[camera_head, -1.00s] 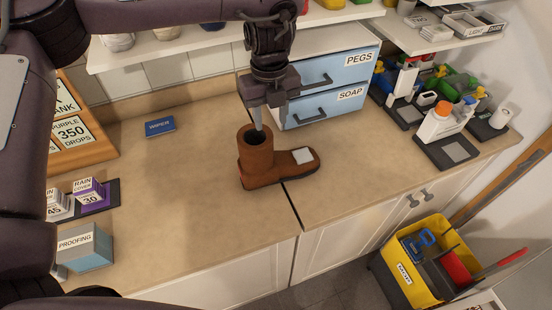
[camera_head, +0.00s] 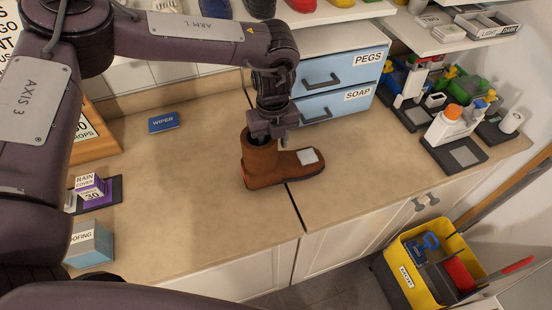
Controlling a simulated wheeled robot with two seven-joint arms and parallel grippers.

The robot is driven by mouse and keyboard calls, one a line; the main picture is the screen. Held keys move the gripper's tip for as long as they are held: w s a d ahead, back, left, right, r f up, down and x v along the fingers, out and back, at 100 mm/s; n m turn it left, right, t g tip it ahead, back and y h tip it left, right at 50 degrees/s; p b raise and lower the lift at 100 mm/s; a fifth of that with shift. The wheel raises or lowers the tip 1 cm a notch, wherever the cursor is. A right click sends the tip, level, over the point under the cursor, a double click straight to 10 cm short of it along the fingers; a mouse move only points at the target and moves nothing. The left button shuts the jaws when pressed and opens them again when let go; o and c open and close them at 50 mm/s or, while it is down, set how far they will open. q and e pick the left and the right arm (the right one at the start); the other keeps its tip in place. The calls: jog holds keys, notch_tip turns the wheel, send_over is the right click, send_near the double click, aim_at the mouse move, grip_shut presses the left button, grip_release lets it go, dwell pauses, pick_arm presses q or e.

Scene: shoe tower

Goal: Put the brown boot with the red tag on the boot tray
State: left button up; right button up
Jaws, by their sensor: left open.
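A brown boot (camera_head: 263,165) stands upright on the tan counter with its toe pointing right. My left gripper (camera_head: 271,139) points down at the top of the boot's shaft and is open. Its fingers are low in or around the shaft opening, and I cannot tell whether they touch the leather. My right gripper is out of view. I cannot identify a boot tray in the picture.
Blue drawers (camera_head: 335,90) stand behind the boot. A blue wiper card (camera_head: 164,122) lies at the back left. Dark stands with bottles (camera_head: 447,125) are on the right, and a yellow bin (camera_head: 423,265) is below.

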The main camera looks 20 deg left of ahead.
pick_arm(q)
jog(key=shift+f, duration=0.25)
jog(key=shift+s+r, duration=0.1)
jog(key=shift+c, duration=0.8)
grip_shut()
dwell(0.4)
